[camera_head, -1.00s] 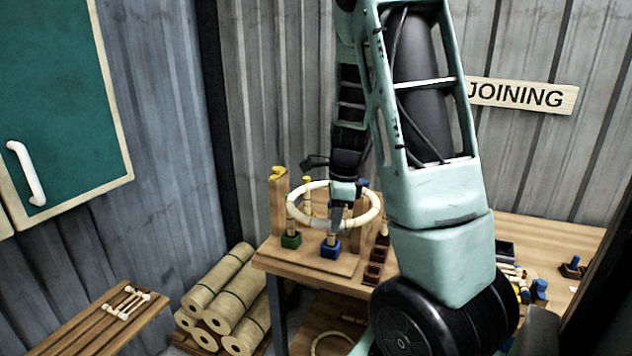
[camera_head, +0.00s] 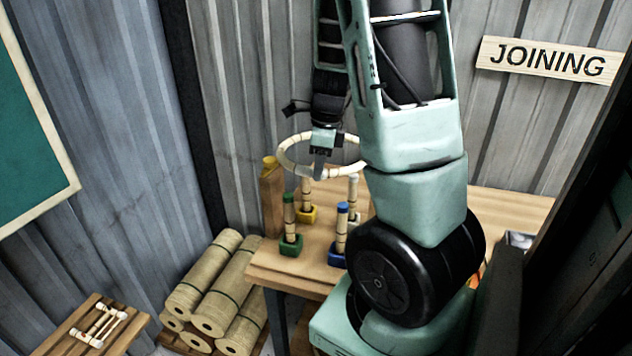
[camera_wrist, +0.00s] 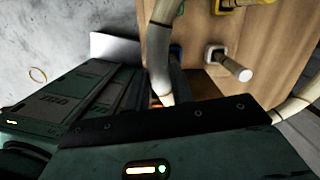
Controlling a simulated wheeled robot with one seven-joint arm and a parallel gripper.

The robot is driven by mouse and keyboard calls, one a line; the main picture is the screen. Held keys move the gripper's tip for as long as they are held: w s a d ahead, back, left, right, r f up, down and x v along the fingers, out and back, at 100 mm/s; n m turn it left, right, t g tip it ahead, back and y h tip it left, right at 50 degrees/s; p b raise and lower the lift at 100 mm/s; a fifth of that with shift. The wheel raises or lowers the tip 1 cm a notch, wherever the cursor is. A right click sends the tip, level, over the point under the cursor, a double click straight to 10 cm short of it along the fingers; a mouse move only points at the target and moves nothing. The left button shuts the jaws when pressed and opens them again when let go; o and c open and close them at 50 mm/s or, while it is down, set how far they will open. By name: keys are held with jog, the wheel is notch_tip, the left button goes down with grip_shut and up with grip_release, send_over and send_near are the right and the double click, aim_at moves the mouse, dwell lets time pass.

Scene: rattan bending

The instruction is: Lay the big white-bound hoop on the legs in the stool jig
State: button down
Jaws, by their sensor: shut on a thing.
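The big white-bound hoop (camera_head: 293,166) is pale rattan and hangs in the air above the stool jig (camera_head: 290,263) in the head view. My gripper (camera_head: 321,167) is shut on the hoop's near side. Upright legs stand in coloured sockets on the jig: a green-socket leg (camera_head: 289,218), a yellow-socket leg (camera_head: 306,196), a blue-socket leg (camera_head: 341,225) and a pale-topped leg (camera_head: 353,195). The hoop is apart from the leg tops. In the wrist view the hoop (camera_wrist: 160,55) runs up past the jaws, and a leg (camera_wrist: 230,65) shows beyond it.
Rattan rolls (camera_head: 215,285) lie on the floor left of the bench. The corrugated wall is close behind the bench.

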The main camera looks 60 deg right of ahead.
notch_tip(320, 180, down, 9)
jog(key=shift+b, duration=0.3)
jog(key=c, duration=1.2)
grip_release()
